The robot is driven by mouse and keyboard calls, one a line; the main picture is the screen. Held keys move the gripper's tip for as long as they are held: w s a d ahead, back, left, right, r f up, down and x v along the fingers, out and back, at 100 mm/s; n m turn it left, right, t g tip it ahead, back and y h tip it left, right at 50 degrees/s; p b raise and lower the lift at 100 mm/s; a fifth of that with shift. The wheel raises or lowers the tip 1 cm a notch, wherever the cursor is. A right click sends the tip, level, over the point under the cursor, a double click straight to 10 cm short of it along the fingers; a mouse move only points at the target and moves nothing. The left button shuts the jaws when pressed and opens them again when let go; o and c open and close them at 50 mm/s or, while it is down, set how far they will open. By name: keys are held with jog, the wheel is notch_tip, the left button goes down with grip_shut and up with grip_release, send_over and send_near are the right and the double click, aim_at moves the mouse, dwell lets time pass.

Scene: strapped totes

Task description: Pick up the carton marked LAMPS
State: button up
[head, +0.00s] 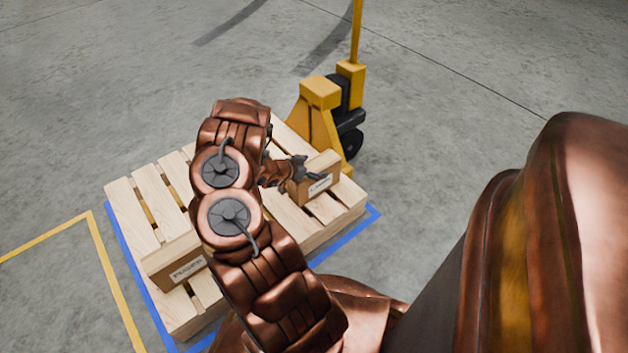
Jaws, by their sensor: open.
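A small brown carton (325,169) sits on the right part of a wooden pallet. The white label on its front (320,185) is too small to read surely. A second brown carton (172,264) with a white label sits at the pallet's front left. Its lettering is also unclear, and my arm hides its right end. My gripper (313,169) is open, with its fingers at the top left of the right carton in the picture. I cannot tell whether they touch it or straddle it.
The slatted pallet (150,190) lies inside blue floor tape (123,248). A yellow pallet jack (320,95) stands close behind the right carton, with its handle upright. Yellow tape (112,270) runs along the left. The grey concrete floor is clear at the back and left.

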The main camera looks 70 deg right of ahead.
jog(key=c, duration=1.8)
jog(key=shift+c, duration=0.3)
jog(key=shift+r, duration=0.2)
